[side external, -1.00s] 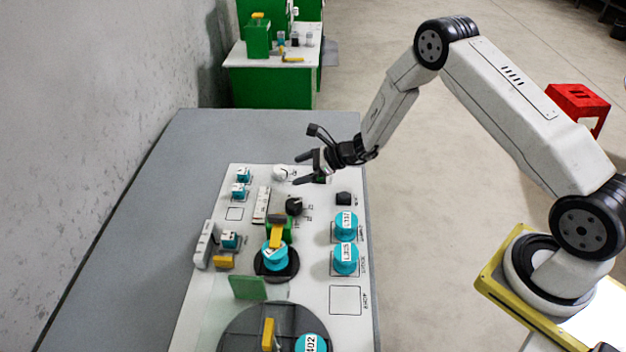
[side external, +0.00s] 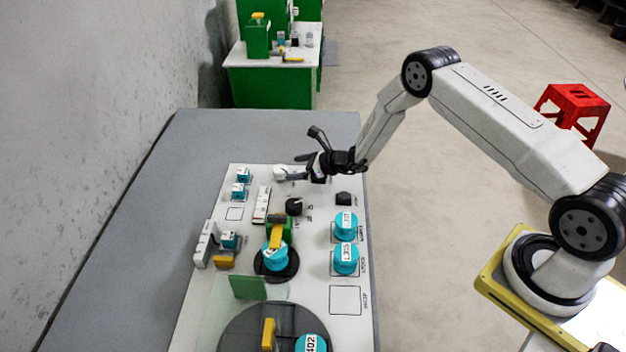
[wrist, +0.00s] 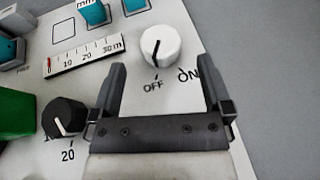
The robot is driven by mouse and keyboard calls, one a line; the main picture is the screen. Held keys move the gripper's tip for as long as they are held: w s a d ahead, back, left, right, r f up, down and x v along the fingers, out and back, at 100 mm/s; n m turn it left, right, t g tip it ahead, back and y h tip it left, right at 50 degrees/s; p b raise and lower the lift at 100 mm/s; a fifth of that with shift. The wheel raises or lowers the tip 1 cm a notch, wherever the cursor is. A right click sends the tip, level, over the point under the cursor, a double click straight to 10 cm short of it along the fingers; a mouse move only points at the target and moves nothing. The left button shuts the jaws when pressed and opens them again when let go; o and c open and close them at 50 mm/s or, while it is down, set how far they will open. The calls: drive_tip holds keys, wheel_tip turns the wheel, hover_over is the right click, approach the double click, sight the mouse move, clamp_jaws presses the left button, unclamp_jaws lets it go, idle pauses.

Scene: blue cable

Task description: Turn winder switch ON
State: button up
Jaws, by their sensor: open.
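The winder switch is a white round knob (wrist: 160,46) with a black pointer line, on the white panel. In the wrist view its line points down toward the OFF label, and the ON label is to its lower right. In the side view the knob (side external: 281,173) is at the panel's far end. My gripper (wrist: 162,76) is open, with its two dark fingers apart; the knob is ahead of and between the finger lines. In the side view my gripper (side external: 303,170) is low over the panel, right beside the knob.
A black knob (wrist: 64,117) is left of the gripper, near a 0–30 m scale (wrist: 84,56). Teal spools (side external: 345,224) stand along the panel's right side. A black block (side external: 343,198) is near the gripper. Grey table (side external: 150,230) left of the panel is bare.

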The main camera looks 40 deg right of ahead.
sight(285, 168)
drive_tip(key=shift+x, duration=2.85)
drive_tip(key=c, duration=1.3)
drive_tip(key=shift+n+g+y, duration=0.5)
drive_tip(key=shift+n+y, duration=0.2)
drive_tip(key=shift+n+g+y, duration=1.2)
drive_tip(key=shift+n+g, duration=0.1)
drive_tip(key=shift+n, duration=0.2)
drive_tip(key=shift+n+g+y, duration=0.6)
drive_tip(key=shift+n+g, duration=0.3)
